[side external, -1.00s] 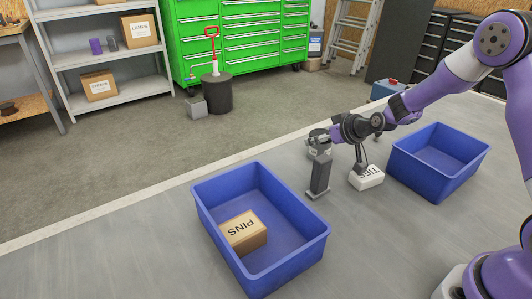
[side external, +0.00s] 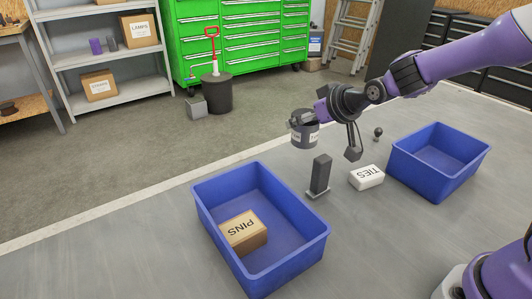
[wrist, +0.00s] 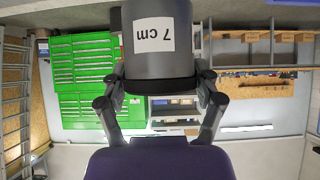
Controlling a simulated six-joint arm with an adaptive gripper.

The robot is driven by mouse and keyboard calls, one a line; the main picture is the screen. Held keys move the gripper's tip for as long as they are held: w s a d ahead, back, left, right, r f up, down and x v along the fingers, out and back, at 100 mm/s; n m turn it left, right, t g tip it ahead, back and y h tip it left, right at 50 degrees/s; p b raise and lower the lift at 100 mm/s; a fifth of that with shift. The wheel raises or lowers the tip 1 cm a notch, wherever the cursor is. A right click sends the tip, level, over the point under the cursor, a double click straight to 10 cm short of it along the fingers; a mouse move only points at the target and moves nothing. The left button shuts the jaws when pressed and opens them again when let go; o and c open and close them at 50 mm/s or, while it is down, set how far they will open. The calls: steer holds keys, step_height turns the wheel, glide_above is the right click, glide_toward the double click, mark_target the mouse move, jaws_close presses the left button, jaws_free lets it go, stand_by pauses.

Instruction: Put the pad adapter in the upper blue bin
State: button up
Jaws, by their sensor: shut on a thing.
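My gripper (side external: 308,116) is shut on a dark grey cylinder with a white label, which I take for the pad adapter (side external: 304,139). In the wrist view the pad adapter (wrist: 160,62) sits between my fingers, and its label reads "7 cm" upside down. It is held in the air, clear of the table, up and left of a grey post. One blue bin (side external: 196,212) stands at front centre with a box in it. Another blue bin (side external: 427,177), higher in the side picture, stands at right and looks empty.
The grey post on a small base (side external: 320,176) stands right of the front bin. A white TIES box (side external: 367,178) lies between the bins. A small dark knob (side external: 378,133) stands behind it.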

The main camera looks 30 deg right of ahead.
mark_target(299, 113)
steer(key=s+r, duration=0.1)
steer(key=r, duration=0.1)
steer(key=s+a+r, duration=0.1)
steer(key=s+r, duration=0.1)
steer(key=s+d+r, duration=0.2)
steer(key=s+r, duration=0.1)
steer(key=s, duration=0.2)
steer(key=s+d+f+m+g+h, duration=0.25)
steer(key=d+m+h, duration=0.3)
steer(key=d, duration=0.35)
steer(key=s+d+f+m+g+h, duration=0.1)
steer(key=d+m+g+h, duration=0.3)
steer(key=d+m, duration=0.4)
steer(key=s+d+f+m+g, duration=0.3)
steer(key=s+d+m+g, duration=0.45)
steer(key=m+g, duration=0.2)
steer(key=shift+t, duration=0.3)
steer(key=f, duration=0.9)
steer(key=shift+w+d+f, duration=0.25)
steer(key=shift+d+f, duration=0.05)
steer(key=shift+d, duration=0.05)
steer(key=o, duration=1.4)
steer(key=shift+f, duration=0.15)
